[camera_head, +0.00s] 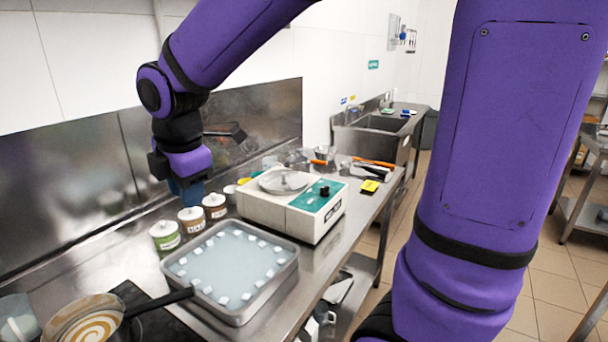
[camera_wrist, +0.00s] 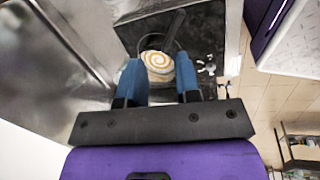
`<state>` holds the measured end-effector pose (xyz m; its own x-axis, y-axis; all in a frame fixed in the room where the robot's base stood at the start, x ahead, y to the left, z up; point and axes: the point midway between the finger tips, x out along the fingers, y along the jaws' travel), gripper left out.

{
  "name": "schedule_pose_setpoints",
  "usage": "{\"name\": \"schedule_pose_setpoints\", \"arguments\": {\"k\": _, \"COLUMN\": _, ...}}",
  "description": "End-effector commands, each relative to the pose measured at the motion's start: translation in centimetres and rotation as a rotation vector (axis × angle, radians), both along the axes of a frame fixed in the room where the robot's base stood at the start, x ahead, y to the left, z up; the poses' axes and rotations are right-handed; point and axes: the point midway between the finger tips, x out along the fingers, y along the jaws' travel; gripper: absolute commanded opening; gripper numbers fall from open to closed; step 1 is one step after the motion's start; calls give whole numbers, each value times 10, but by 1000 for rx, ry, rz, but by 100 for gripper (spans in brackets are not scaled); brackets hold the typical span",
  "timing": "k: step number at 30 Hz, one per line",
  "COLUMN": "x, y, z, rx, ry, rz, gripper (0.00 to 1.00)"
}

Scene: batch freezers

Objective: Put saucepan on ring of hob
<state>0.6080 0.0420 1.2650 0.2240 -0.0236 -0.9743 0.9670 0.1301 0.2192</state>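The saucepan (camera_head: 88,322), with a cream and brown swirl inside, is at the bottom left of the head view. Its dark handle (camera_head: 165,302) points right over the black hob (camera_head: 158,327). In the wrist view the swirl (camera_wrist: 158,66) shows beyond my fingers, with the handle (camera_wrist: 176,25) pointing up over the dark hob (camera_wrist: 133,36). The rings are largely hidden, so I cannot tell how the saucepan sits on them. My gripper (camera_wrist: 158,80) is open and appears empty. In the head view my gripper (camera_head: 188,192) is behind the jars, well apart from the saucepan.
A metal tray (camera_head: 240,318) with small white blocks lies right of the hob. Several labelled jars (camera_head: 192,220) stand behind it. A white machine (camera_head: 293,205) with a green panel stands further right. A steel wall panel (camera_head: 60,190) backs the counter. A grey container (camera_head: 17,320) stands left of the saucepan.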

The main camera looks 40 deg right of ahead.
Motion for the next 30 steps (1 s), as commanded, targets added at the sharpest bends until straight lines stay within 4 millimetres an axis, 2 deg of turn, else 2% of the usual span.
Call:
{"name": "schedule_pose_setpoints", "arguments": {"k": 3, "x": -30, "y": -27, "z": 22, "rx": 66, "ry": -54, "rz": -286, "gripper": 30}}
{"name": "schedule_pose_setpoints", "arguments": {"k": 9, "x": -83, "y": -64, "z": 44, "rx": 216, "ry": -130, "rz": -765, "gripper": 30}}
{"name": "schedule_pose_setpoints", "arguments": {"k": 18, "x": -155, "y": -102, "z": 54, "rx": 485, "ry": -193, "rz": -1387, "gripper": 30}}
{"name": "schedule_pose_setpoints", "arguments": {"k": 24, "x": -176, "y": -110, "z": 52, "rx": 582, "ry": -195, "rz": -1577, "gripper": 30}}
{"name": "schedule_pose_setpoints", "arguments": {"k": 30, "x": -179, "y": -111, "z": 52, "rx": 596, "ry": -193, "rz": -1605, "gripper": 30}}
